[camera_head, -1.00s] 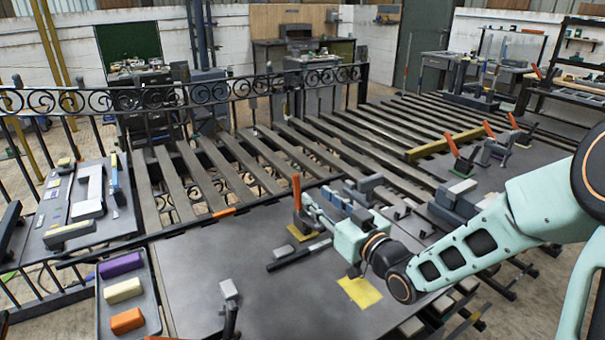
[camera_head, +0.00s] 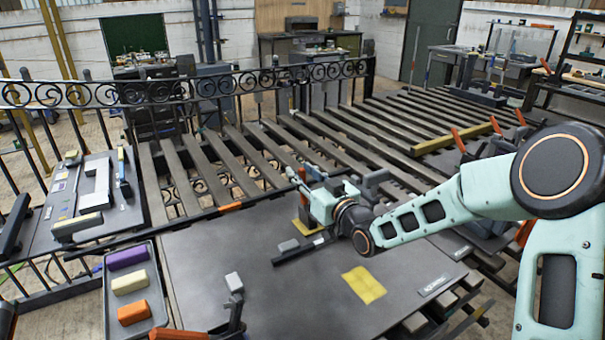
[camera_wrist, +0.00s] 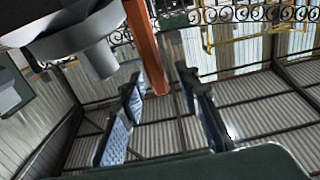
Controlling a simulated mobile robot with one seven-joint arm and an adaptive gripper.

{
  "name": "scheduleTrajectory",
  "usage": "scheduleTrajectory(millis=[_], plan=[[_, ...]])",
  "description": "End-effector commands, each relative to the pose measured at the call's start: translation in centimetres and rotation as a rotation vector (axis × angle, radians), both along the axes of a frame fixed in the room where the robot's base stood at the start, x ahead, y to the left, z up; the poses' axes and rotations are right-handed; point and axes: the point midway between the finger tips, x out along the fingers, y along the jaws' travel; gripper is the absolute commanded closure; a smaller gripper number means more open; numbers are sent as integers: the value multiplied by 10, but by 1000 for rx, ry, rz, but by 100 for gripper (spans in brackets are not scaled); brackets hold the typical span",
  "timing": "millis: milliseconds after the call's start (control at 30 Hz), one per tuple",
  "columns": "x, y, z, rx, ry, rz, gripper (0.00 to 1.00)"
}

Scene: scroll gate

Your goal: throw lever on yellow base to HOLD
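The yellow base (camera_head: 305,228) lies near the back edge of the dark tabletop in the head view, partly hidden by my gripper. My gripper (camera_head: 297,178) is above it, with its fingers pointing left. The fingers are apart; I cannot tell whether either touches the bar. I cannot read a HOLD mark.
A flat yellow patch (camera_head: 364,284) and a dark bar (camera_head: 303,249) lie on the tabletop. A grey-tipped lever (camera_head: 234,283) stands at the front. A tray (camera_head: 157,290) with coloured blocks is at left. A scrollwork gate (camera_head: 200,88) runs behind. A grey cylinder (camera_wrist: 97,58) is close in the wrist view.

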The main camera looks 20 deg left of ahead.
Motion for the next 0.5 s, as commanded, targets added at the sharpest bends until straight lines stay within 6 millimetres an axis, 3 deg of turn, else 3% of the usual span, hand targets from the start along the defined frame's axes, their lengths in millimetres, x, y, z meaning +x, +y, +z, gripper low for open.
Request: scheduleTrajectory(millis=[200,500], plan=[[0,0,0,0,0,0,71],[0,0,0,0,0,0,100]])
